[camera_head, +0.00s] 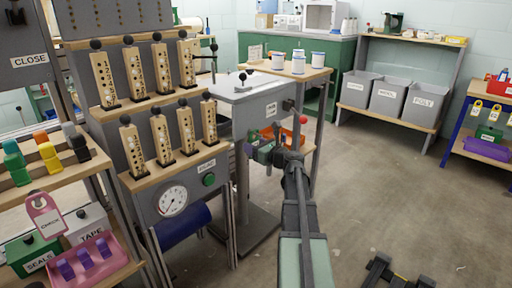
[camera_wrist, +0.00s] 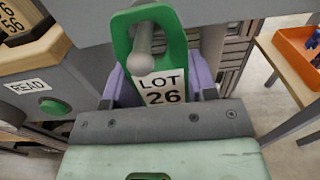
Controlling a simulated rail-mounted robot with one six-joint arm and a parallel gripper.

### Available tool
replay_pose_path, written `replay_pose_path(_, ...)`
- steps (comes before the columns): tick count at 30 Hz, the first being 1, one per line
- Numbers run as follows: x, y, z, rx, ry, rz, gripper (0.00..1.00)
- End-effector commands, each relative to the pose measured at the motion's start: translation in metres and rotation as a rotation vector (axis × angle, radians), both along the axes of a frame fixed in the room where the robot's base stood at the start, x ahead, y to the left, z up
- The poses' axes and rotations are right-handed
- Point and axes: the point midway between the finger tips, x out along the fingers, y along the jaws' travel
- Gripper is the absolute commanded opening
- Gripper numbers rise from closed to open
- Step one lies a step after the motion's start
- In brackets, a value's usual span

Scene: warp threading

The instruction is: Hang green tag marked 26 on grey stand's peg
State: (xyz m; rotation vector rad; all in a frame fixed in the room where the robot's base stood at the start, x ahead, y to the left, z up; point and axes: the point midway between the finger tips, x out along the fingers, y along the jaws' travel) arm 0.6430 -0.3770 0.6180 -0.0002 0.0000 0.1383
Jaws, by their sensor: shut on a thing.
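The green tag marked LOT 26 (camera_wrist: 172,80) is upright in my gripper (camera_wrist: 158,88), between its lavender fingers, in the wrist view. In the head view the tag (camera_head: 254,139) is small and partly hidden by my gripper (camera_head: 265,150). The grey stand (camera_head: 262,96) has its box-like head just above and behind the gripper; its grey face also fills the top of the wrist view (camera_wrist: 255,9). A pale round-ended peg (camera_wrist: 143,45) overlaps the tag's hole and appears to pass through it. I cannot tell whether the tag rests on the peg.
A grey panel with a dial (camera_head: 173,201) and several wooden numbered tags stands left of the stand. An orange tray (camera_head: 287,136) sits on the wooden table behind it, also seen in the wrist view (camera_wrist: 295,45). The floor (camera_head: 400,190) at right is mostly open.

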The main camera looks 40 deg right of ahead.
Motion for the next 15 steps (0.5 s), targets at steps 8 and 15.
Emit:
replay_pose_path(8,0.0,0.0001,0.0003,0.0,0.0,0.0,0.3)
replay_pose_path(15,0.0,0.0001,0.0003,0.0,0.0,0.0,0.54)
